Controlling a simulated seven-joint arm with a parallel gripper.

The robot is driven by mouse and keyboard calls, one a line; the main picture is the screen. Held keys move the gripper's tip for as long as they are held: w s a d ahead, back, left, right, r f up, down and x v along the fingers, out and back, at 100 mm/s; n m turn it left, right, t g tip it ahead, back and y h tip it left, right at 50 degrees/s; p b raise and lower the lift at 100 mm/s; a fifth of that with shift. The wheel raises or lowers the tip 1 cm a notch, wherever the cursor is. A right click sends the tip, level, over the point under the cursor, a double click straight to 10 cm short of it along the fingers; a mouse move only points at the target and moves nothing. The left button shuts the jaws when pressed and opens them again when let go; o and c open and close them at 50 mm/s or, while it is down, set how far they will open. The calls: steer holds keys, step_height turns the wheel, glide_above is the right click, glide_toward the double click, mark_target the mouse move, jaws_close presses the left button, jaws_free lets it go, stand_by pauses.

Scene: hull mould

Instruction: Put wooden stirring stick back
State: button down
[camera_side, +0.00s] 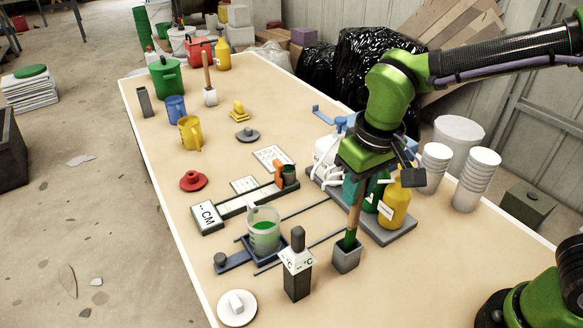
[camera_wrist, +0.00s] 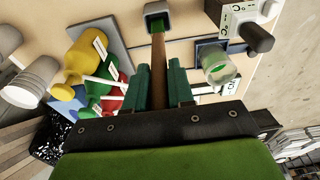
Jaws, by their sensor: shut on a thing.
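The wooden stirring stick (camera_side: 355,212) stands nearly upright with its green-coated lower end in the mouth of a small grey square holder (camera_side: 346,258). In the wrist view the stick (camera_wrist: 158,50) runs from between my fingers to the holder (camera_wrist: 155,10), with green showing at its mouth. My gripper (camera_wrist: 160,78) is shut on the upper part of the stick, above the holder. How deep the stick sits in the holder is hidden by the holder's walls.
A yellow bottle (camera_side: 394,207) and other bottles stand on a grey tray (camera_side: 402,233) close behind the holder. A beaker of green liquid (camera_side: 264,232) and a black-and-white meter (camera_side: 297,268) stand to the left. White cup stacks (camera_side: 478,175) are at right. The table's front right is clear.

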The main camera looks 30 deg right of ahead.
steer(key=shift+f, duration=2.1)
steer(key=c, duration=1)
jaws_free()
steer(key=shift+f, duration=0.15)
step_height(320, 180, up, 11)
steer(key=s, duration=0.2)
steer(key=s+d+m+t, duration=0.1)
steer(key=s+d, duration=0.1)
steer(key=d, duration=0.2)
steer(key=s+d+m+t+y, duration=0.1)
steer(key=s+d+t, duration=0.1)
steer(key=d, duration=0.2)
steer(key=s+d+m+t+y, duration=0.1)
steer(key=s+d+m+t, duration=0.1)
steer(key=d, duration=0.2)
steer(key=shift+d+f, duration=0.4)
